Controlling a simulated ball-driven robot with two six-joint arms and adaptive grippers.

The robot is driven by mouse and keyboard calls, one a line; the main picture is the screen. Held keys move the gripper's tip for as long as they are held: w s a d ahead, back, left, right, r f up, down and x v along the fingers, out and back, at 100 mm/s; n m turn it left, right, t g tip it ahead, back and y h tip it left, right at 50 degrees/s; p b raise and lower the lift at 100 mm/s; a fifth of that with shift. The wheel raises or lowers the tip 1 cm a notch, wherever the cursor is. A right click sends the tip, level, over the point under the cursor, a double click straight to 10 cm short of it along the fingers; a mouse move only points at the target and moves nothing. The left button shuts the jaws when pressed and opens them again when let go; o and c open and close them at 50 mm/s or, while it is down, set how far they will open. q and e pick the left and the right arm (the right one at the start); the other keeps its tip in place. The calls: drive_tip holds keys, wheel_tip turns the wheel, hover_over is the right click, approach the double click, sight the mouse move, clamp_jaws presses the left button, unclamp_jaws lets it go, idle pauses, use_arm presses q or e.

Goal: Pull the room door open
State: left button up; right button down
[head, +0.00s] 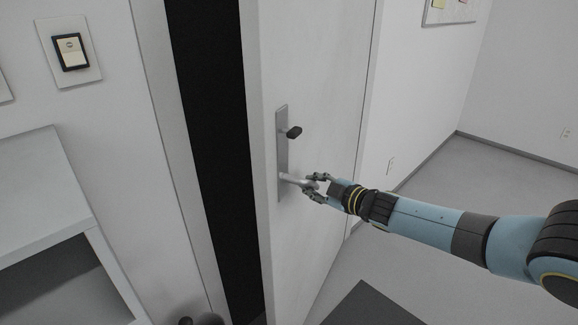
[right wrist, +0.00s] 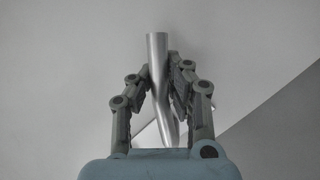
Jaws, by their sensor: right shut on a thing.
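The white room door (head: 310,80) stands partly open in the head view, with a dark gap between its edge and the frame on the left. A metal plate (head: 282,150) on the door carries a dark thumb-turn (head: 294,132) and, below it, a lever handle (head: 291,180). My right gripper (head: 314,186) is shut on the lever handle. In the right wrist view the silver handle (right wrist: 158,60) passes between the two fingers of the right gripper (right wrist: 160,85). My left gripper is not in view.
The door frame (head: 180,150) stands left of the dark gap. A dark mat (head: 370,308) lies on the floor at the bottom. Open floor (head: 480,180) extends to the right.

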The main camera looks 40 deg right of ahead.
drive_tip(key=s+d+n+y, duration=0.1)
drive_tip(key=s+d+y, duration=0.1)
drive_tip(key=s+d, duration=0.3)
drive_tip(key=s, duration=0.4)
drive_tip(key=shift+s+d+f+n, duration=0.15)
drive_tip(key=shift+s+f+n, duration=0.05)
drive_tip(key=shift+n, duration=0.2)
drive_tip(key=c, duration=1.8)
unclamp_jaws()
drive_tip(key=o, duration=0.6)
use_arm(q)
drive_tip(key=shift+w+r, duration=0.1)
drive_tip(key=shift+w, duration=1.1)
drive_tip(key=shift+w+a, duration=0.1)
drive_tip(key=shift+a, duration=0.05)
use_arm(e)
drive_tip(key=v, duration=0.8)
drive_tip(key=shift+r, duration=0.15)
